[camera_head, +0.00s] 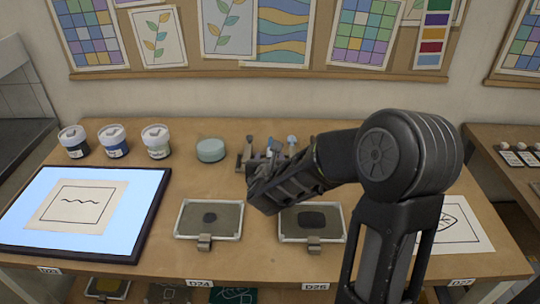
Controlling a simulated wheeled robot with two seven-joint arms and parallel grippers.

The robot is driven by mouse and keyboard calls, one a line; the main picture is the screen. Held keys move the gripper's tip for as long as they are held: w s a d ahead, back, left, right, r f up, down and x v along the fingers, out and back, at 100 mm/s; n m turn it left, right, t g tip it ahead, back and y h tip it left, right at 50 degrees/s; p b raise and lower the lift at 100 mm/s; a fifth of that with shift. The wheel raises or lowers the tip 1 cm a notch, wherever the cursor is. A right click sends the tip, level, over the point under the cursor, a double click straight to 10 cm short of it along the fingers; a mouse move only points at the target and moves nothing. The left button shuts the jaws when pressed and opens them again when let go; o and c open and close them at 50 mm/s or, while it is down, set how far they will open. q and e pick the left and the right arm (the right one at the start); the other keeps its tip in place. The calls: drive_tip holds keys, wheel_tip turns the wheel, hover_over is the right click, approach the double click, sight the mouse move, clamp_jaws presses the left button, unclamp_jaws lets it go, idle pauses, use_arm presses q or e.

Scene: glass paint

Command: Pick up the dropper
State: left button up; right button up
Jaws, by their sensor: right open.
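A small group of upright tools stands at the back middle of the table, and my right gripper partly hides it. One slim piece with a pale blue top (292,142) may be the dropper, but it is too small to be sure. My right gripper (262,192) hangs in front of these tools, above the gap between two framed trays. Its jaws are open, and I see nothing held in them. The fingertips are dark and hard to make out. My left gripper is out of view.
A left tray (181,232) and a right tray (340,236) lie at the front middle, each with a dark patch. A lit panel (130,232) with a drawing lies left. A leaf drawing (470,235) lies right.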

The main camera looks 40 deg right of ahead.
drive_tip(key=shift+w+d+f, duration=0.1)
drive_tip(key=shift+w, duration=0.05)
drive_tip(key=shift+c, duration=0.2)
idle(0.3)
clamp_jaws()
idle(0.5)
